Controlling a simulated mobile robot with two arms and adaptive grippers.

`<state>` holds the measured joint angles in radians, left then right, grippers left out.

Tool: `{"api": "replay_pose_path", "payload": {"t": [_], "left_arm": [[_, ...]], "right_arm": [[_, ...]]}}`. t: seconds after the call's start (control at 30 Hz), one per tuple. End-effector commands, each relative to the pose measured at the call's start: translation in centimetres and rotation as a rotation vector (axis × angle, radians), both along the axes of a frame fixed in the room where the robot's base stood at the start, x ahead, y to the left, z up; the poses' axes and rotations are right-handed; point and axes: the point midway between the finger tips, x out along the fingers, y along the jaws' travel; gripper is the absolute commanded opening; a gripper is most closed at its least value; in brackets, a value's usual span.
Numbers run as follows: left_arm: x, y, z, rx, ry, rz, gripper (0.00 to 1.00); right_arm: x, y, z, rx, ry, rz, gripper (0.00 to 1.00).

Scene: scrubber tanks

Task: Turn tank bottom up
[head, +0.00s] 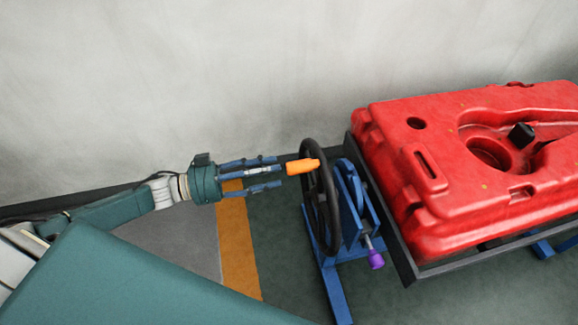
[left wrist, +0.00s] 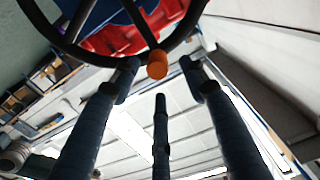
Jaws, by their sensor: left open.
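A red tank (head: 450,150) lies in a dark frame on a blue stand (head: 345,240) at the right of the head view. A black handwheel (head: 318,215) with an orange handle (head: 302,167) is on the stand's left side. My left gripper (head: 274,171) is open, its fingers pointing right at the orange handle, just left of it. In the left wrist view the fingers (left wrist: 160,85) are spread, with the orange handle (left wrist: 157,64) end-on ahead between their tips and the wheel (left wrist: 75,45) behind. The fingers do not hold it. My right gripper is not in view.
A purple knob (head: 376,260) sticks out of the stand below the wheel. A pale wall (head: 180,80) stands behind. An orange floor stripe (head: 240,240) runs left of the stand, and the floor there is clear.

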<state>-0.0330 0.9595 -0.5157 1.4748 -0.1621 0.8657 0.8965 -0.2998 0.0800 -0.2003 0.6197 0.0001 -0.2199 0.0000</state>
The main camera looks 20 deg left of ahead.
Motion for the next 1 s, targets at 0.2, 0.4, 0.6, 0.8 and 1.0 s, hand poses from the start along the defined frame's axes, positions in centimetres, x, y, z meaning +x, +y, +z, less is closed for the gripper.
{"api": "replay_pose_path", "payload": {"t": [0.2,0.4,0.6,0.8,1.0], "left_arm": [[-1.6,2.4,-0.1,0.002,0.001,0.001,0.44],[-1.9,3.0,0.0,0.0,0.0,0.002,0.44],[-1.9,2.9,0.0,0.0,0.0,0.002,0.44],[-1.9,2.9,0.0,0.0,0.0,0.001,0.44],[-0.3,4.3,-3.4,0.033,0.016,0.117,0.44]], "right_arm": [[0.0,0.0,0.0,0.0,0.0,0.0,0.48],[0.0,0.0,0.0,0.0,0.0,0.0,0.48],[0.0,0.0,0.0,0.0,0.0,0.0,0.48],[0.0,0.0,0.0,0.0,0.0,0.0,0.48],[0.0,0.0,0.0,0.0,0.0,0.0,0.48]]}}
